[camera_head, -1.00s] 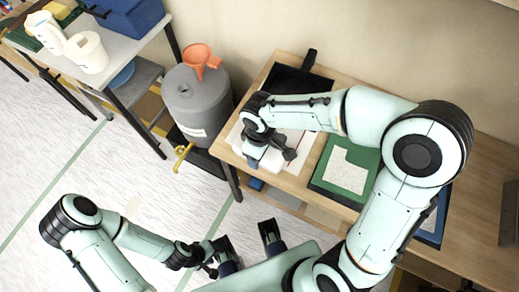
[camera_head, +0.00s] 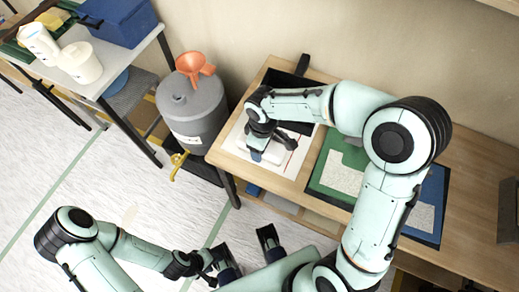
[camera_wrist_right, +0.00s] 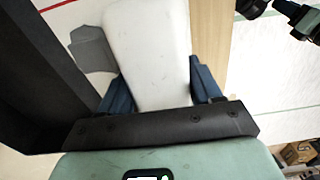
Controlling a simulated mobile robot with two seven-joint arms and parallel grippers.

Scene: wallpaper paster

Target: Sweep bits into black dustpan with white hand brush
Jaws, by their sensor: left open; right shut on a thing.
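The black dustpan (camera_head: 285,78) lies at the back of the wooden table, its handle (camera_head: 303,65) pointing to the wall; my right arm partly covers it. My right gripper (camera_head: 262,140) is over the white sheet (camera_head: 290,158) in front of the dustpan. It is shut on the white hand brush (camera_head: 253,151); the brush body also shows between the fingers in the right wrist view (camera_wrist_right: 150,50). The brush's bristles are hidden. I cannot make out separate bits. My left gripper (camera_head: 249,253) is open and empty, low in the head view, away from the table.
Green (camera_head: 329,180) and blue (camera_head: 436,190) panels with speckled patches lie right of the sheet. A grey drum (camera_head: 193,110) with an orange funnel (camera_head: 196,66) stands left of the table. A side table (camera_head: 108,70) holds a white cup and a blue box.

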